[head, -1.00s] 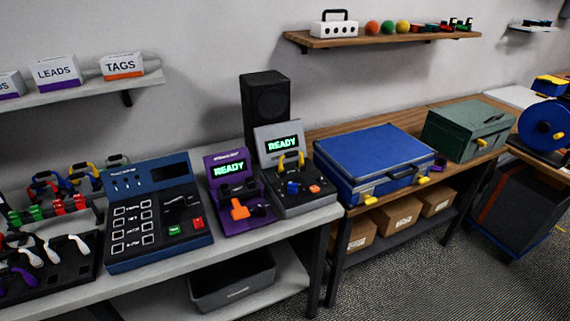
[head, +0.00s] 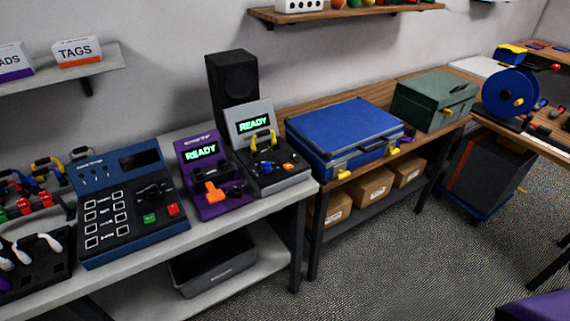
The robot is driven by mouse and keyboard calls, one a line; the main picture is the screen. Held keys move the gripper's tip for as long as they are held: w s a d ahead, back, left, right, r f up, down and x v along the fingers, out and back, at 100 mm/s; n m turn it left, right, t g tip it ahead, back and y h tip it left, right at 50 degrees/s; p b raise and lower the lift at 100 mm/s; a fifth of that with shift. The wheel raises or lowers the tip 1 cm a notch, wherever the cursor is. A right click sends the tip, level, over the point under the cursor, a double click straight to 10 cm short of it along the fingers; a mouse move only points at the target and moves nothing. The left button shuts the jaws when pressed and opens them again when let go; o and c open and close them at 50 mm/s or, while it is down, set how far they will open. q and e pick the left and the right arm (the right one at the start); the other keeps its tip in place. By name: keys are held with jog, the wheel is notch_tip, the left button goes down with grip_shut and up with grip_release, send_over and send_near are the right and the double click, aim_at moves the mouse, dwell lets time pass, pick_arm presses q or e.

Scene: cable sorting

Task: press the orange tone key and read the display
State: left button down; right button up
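A purple tester (head: 196,177) stands on the grey bench with a large orange piece (head: 213,192) on its front and a screen (head: 201,151) reading READY. A grey tester (head: 277,180) stands just right of it. It has a yellow handle (head: 262,137), a blue knob (head: 265,168), a small orange key (head: 288,166) and a display (head: 254,125) reading READY in green. The labels are too small to read, so I cannot tell which orange part is the tone key. Neither of my grippers shows.
A blue keypad unit (head: 118,192) with green and red keys stands left of the testers. A blue case (head: 343,132) and green toolbox (head: 433,101) sit on the wooden bench. A black speaker (head: 231,85) stands behind. Open carpet lies in front at right.

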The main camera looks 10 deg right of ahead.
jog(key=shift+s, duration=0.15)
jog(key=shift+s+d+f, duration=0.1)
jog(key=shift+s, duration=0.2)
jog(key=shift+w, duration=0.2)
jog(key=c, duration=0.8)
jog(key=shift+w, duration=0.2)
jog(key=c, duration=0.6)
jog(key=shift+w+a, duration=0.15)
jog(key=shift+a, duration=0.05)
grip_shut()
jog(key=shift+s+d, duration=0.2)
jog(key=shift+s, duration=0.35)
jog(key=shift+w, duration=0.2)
